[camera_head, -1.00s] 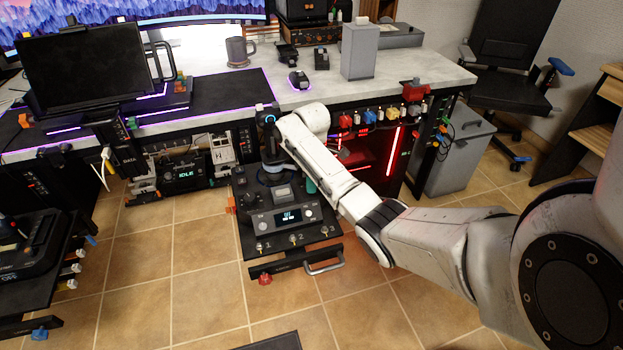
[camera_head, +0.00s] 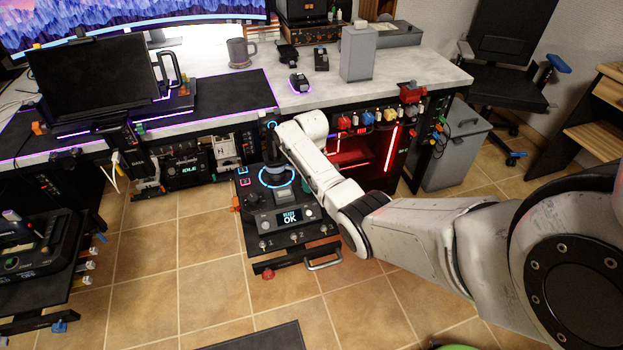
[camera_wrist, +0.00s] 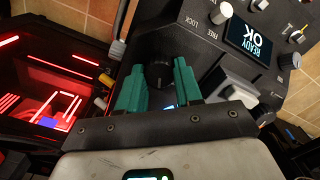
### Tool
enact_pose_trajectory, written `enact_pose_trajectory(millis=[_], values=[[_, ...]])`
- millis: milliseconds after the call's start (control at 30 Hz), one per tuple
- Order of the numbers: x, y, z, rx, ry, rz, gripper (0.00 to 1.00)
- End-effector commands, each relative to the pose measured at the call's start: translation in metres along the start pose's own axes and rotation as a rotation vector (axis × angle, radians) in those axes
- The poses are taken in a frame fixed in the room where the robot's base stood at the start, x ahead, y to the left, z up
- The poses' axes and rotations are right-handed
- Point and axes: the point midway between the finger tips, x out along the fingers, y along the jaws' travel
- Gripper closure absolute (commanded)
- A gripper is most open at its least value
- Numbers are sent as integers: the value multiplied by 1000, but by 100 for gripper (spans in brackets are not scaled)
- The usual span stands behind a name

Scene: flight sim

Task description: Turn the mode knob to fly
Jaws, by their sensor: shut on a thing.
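The control panel (camera_head: 258,236) stands out from below the desk, with a lit display (camera_head: 286,217) reading READY OK. In the wrist view the display (camera_wrist: 250,45) appears upside down. A round black knob (camera_wrist: 158,70) with a light mark sits between the green fingers of my gripper (camera_wrist: 160,86). The gripper is shut on this knob. The knob's label and its set position cannot be read. A blue ring (camera_head: 262,173) glows on the panel.
A white knob (camera_wrist: 222,13) stands by the FREE and LOCK labels. A grey block (camera_wrist: 230,88) rises close to the right finger. Red-lit shelving (camera_head: 365,155) is right of the panel. A grey bin (camera_head: 452,155) stands farther right. Tiled floor in front is mostly clear.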

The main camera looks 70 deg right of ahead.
Motion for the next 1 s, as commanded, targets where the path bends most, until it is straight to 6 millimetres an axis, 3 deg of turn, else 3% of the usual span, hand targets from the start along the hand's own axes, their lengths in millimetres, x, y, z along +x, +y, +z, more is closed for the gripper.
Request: enact_pose_trajectory(millis=[533,567,800,1000], values=[[-1,0,-2,27,3,1,96],[-1,0,-2,26,3,1,63],[-1,0,-1,27,2,1,40],[0,0,0,27,1,0,40]])
